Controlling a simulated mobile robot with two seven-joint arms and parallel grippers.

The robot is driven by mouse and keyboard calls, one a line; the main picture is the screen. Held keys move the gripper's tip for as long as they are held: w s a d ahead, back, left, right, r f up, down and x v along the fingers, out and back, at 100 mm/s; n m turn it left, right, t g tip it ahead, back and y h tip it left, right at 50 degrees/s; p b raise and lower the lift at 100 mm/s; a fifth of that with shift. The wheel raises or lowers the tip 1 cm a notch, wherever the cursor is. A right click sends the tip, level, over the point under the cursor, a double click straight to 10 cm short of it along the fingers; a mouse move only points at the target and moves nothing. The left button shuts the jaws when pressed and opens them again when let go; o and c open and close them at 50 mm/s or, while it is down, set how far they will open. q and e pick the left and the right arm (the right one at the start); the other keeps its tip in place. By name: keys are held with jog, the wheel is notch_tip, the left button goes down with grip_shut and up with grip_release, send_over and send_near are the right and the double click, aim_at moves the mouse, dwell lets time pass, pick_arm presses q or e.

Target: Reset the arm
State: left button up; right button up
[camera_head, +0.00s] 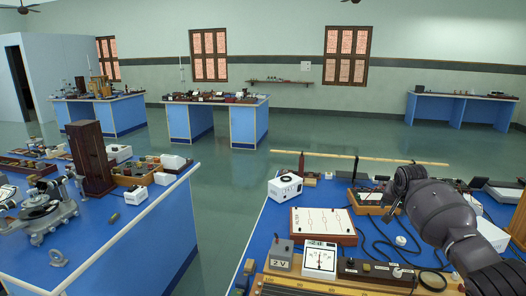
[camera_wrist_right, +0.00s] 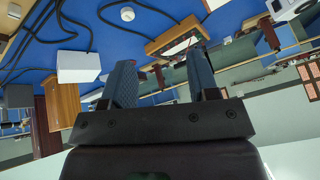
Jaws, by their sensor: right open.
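My right arm comes in from the right in the head view, over the right bench (camera_head: 262,240). My right gripper (camera_head: 390,212) is at the far end of that arm, largely hidden behind the wrist. In the right wrist view its two dark fingers (camera_wrist_right: 162,88) stand apart with nothing between them. The gripper is above the bench, near a wooden box with a dark panel (camera_head: 370,199). That box also shows beyond the fingers in the wrist view (camera_wrist_right: 172,38). My left gripper is in neither view.
The right bench holds a white box (camera_head: 285,187), a white panel board (camera_head: 322,223), a meter (camera_head: 319,258), a grey 2V block (camera_head: 280,252) and black cables. A long wooden rod (camera_head: 345,157) spans its back. A left bench (camera_head: 95,258) holds instruments. Green floor (camera_head: 240,185) lies open between the benches.

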jog(key=w+a+r+n+t, duration=0.2)
jog(key=a+n+t, duration=0.1)
jog(key=a, duration=0.1)
jog(key=s+a+f+n+t+y, duration=0.1)
jog(key=s+a+f+n+t, duration=0.3)
jog(key=s, duration=0.3)
jog(key=s+a+f+n+t+y, duration=0.2)
jog(key=s+a+f+n, duration=0.15)
jog(key=s+a, duration=0.4)
jog(key=s+f+m+g, duration=0.1)
jog(key=s+f, duration=0.5)
jog(key=s, duration=0.5)
jog(key=s+f+g+h, duration=0.1)
jog(key=s+f, duration=0.5)
jog(key=s, duration=0.6)
jog(key=s+f+m+g, duration=0.1)
jog(key=s+f, duration=0.5)
jog(key=s, duration=0.6)
jog(key=shift+d+f+m+h+b, duration=0.35)
jog(key=shift+d+h, duration=0.05)
jog(key=shift+d, duration=0.05)
